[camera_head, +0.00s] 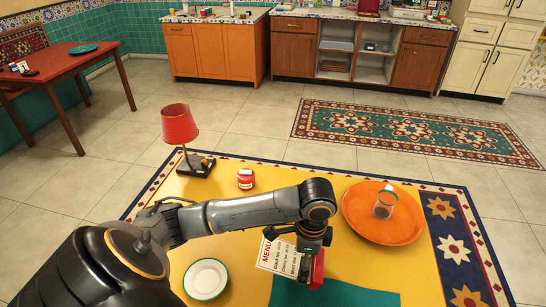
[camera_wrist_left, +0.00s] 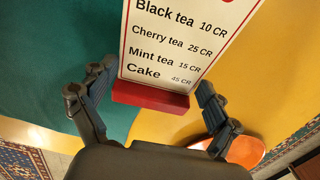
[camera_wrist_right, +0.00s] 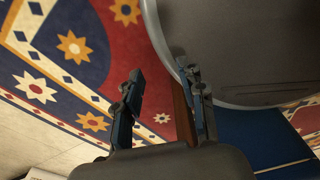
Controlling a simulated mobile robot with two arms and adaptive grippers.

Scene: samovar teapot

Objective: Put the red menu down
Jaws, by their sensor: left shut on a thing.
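The menu is a white card with a red border and a red base (camera_head: 316,270). In the head view its card (camera_head: 272,254) shows beside my left gripper (camera_head: 312,248), over the yellow tablecloth. My left gripper is shut on the menu. In the left wrist view the card (camera_wrist_left: 180,40) and red base (camera_wrist_left: 150,97) lie between the fingers of my left gripper (camera_wrist_left: 150,100). I cannot tell whether the base touches the table. My right gripper (camera_wrist_right: 160,100) is open and empty in the right wrist view, and is out of the head view.
On the table are an orange plate (camera_head: 365,226) with a glass (camera_head: 385,204), a white saucer (camera_head: 205,278), a red lamp (camera_head: 180,128) and a small red jar (camera_head: 245,179). A teal cloth (camera_head: 335,294) lies at the front. Yellow cloth near the lamp is clear.

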